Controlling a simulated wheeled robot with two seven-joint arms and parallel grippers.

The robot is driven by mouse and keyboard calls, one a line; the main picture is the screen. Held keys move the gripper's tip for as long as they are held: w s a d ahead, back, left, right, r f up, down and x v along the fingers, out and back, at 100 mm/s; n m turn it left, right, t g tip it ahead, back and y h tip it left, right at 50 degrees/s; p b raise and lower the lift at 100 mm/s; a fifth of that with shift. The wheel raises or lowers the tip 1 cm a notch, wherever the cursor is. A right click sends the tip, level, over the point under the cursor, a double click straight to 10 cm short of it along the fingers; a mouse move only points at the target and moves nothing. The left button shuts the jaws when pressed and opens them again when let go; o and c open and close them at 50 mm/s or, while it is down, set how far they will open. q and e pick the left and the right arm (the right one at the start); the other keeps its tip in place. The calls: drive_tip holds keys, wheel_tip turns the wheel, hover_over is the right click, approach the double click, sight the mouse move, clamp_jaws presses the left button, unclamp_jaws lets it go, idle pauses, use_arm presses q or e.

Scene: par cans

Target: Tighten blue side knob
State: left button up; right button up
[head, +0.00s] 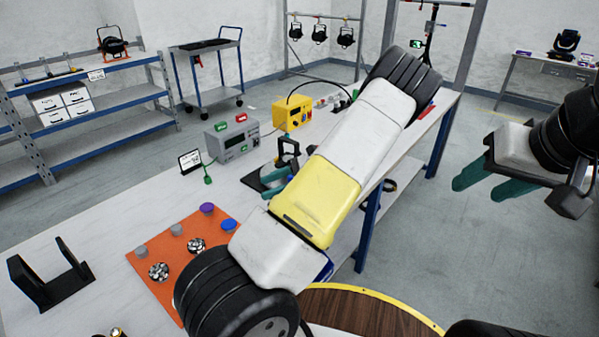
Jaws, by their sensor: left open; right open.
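A round blue knob (229,225) lies at the right edge of an orange mat (143,256) on the white workbench. A purple knob (207,208) and grey knobs (176,229) are also on the mat. My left arm crosses the middle of the view. Teal fingers of my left gripper (275,183) show just left of its pale link, over the bench beyond the mat; the rest is largely hidden. It is open. My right gripper (487,182) is open and empty at the right, over the floor and away from the bench.
A black U-shaped bracket (50,276) stands at the bench's left. A grey powered box (232,142), a yellow box (292,112) and a small sign (190,161) stand farther back. A black fixture part (288,148) stands near my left fingers.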

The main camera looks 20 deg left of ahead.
use_arm(q)
drive_tip(key=s+d+r+n+t+h, duration=0.2)
drive_tip(key=s+d+r+n+h, duration=0.3)
drive_tip(key=s+d+r+h, duration=0.1)
drive_tip(key=shift+s+d+r+t+h, duration=0.3)
drive_tip(key=shift+r+h, duration=0.15)
drive_tip(key=shift+h, duration=0.95)
drive_tip(key=shift+w, duration=0.1)
